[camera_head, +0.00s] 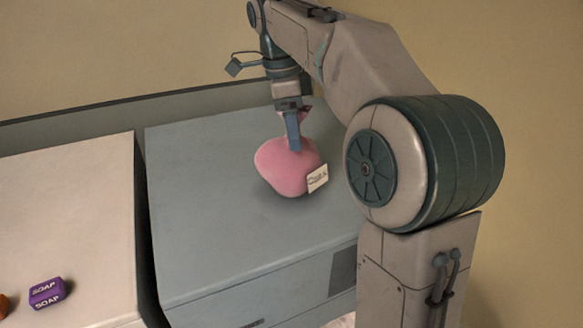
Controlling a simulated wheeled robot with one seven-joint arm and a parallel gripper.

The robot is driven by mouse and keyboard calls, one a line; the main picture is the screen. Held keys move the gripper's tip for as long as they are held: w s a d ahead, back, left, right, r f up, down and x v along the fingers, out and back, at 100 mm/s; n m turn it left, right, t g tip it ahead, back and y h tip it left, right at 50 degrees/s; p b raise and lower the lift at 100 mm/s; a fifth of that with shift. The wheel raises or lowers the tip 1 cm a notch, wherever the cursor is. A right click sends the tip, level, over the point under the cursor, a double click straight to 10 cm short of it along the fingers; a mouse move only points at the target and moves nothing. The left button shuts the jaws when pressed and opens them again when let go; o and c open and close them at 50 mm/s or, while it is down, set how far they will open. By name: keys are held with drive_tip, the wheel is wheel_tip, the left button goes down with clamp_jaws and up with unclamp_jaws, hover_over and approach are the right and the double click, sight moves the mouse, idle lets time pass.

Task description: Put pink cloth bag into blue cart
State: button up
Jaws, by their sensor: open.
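The pink cloth bag (285,172) sits on the flat top of a blue-grey cabinet (205,185). It is round and full, with a small white written tag (318,178) on its right side. My gripper (292,138) points down over the bag's top. One blue finger shows in front of the bag's neck, and the other is hidden. The jaws are open, and I cannot tell whether they touch the bag. Nothing in view is clearly a blue cart, apart from this blue-grey cabinet.
A pale cabinet (65,220) stands at the left, across a narrow dark gap. A purple soap box (47,292) and part of an orange item (3,305) lie on it. A wall rises behind. The blue-grey top is clear left of the bag.

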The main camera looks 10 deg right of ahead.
drive_tip(key=shift+f, duration=0.55)
clamp_jaws()
drive_tip(key=shift+r, duration=0.2)
